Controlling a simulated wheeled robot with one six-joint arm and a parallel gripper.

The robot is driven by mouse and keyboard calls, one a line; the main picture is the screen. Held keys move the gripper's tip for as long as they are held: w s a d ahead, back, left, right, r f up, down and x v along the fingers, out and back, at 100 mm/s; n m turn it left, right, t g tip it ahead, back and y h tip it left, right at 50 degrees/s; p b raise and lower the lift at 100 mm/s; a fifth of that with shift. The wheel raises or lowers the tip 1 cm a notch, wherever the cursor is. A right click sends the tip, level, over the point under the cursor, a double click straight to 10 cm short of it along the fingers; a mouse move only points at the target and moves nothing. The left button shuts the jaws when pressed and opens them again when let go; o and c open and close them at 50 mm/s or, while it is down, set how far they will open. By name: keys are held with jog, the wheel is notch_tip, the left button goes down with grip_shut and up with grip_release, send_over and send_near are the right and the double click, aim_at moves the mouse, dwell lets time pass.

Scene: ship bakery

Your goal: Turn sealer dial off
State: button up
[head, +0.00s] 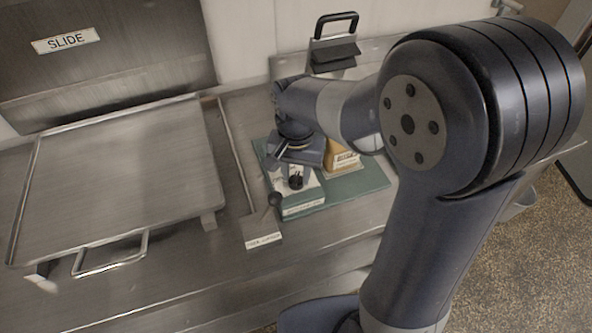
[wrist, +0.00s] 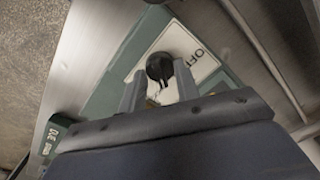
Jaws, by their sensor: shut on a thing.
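The sealer dial is a small black knob (head: 295,182) on a white panel (head: 307,198) with a green front edge. In the wrist view the dial (wrist: 160,66) sits between my two fingertips, and the white panel (wrist: 205,68) beside it reads "OFF". My gripper (head: 291,171) reaches down over the panel from behind; in the wrist view my gripper (wrist: 159,74) is shut on the dial. My fingers hide parts of the panel, and I cannot tell the dial's exact pointing.
A tan labelled box (head: 341,158) stands behind on a green base (head: 362,183). A black-knobbed lever (head: 274,199) with a white label (head: 263,241) is close at the front left. A metal tray-like cover (head: 120,170) with a handle lies left, below a "SLIDE" panel (head: 66,40).

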aim_at(296, 176)
jog(key=n, duration=0.4)
jog(key=shift+n, duration=0.3)
jog(key=n, duration=0.4)
jog(key=shift+n, duration=0.3)
jog(key=n, duration=0.4)
jog(key=shift+n, duration=0.3)
jog(key=n, duration=0.4)
jog(key=shift+n, duration=0.4)
jog(key=o, duration=1)
jog(key=shift+c, duration=0.2)
notch_tip(296, 176, up, 11)
